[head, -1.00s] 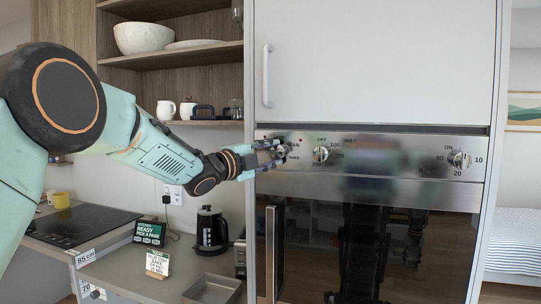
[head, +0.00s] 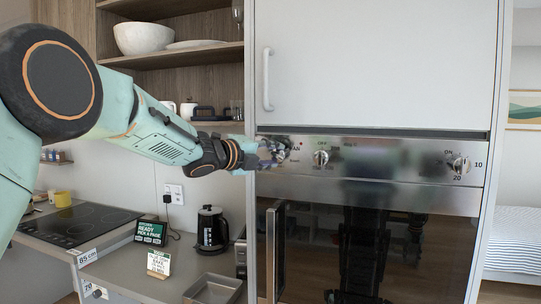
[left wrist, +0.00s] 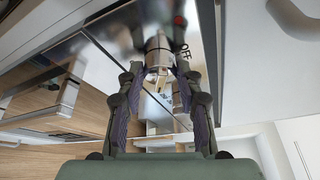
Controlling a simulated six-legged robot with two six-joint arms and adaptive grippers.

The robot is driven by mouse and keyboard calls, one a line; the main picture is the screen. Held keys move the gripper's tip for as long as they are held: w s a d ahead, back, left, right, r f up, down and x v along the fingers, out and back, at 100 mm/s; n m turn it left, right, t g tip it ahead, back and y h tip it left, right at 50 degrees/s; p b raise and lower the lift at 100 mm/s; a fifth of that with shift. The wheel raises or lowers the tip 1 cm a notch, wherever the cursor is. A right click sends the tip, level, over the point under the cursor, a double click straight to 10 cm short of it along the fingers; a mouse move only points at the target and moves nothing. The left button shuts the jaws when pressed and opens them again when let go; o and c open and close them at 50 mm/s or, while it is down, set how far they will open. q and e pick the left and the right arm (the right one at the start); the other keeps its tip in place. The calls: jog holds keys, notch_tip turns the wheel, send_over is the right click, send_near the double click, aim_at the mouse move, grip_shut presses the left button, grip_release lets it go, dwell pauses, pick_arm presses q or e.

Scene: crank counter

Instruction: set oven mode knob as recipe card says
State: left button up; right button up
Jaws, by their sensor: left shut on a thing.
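The oven's control panel (head: 400,160) is steel. Its leftmost knob (left wrist: 158,52), beside the printed "FAN" text, sits between my left fingertips in the left wrist view. My left gripper (head: 272,151) is shut on this knob and hides most of it in the head view, so I cannot read its setting. A middle knob (head: 320,158) has "OFF" printed above it. A right knob (head: 461,165) has numbers around it. The recipe card (head: 158,262) stands on the counter; its text is too small to read surely. My right gripper is not in view.
The oven door's upright handle (head: 275,250) is below the panel. A white cabinet door with a handle (head: 267,77) is above. A green-black sign (head: 150,232), a kettle (head: 211,230), a tray (head: 214,289) and a hob (head: 80,222) are on the lower counter.

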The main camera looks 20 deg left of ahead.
pick_arm(q)
jog(key=shift+d+f, duration=0.1)
jog(key=shift+f, duration=0.15)
jog(key=o, duration=1.1)
jog(key=shift+s+d+r, duration=0.1)
jog(key=shift+s+r, duration=0.05)
jog(key=shift+r, duration=0.05)
jog(key=shift+o, duration=0.2)
jog(key=shift+a, duration=0.2)
jog(key=shift+s+a, duration=0.1)
jog(key=shift+s, duration=0.05)
jog(key=v, duration=1.1)
jog(key=shift+s, duration=0.25)
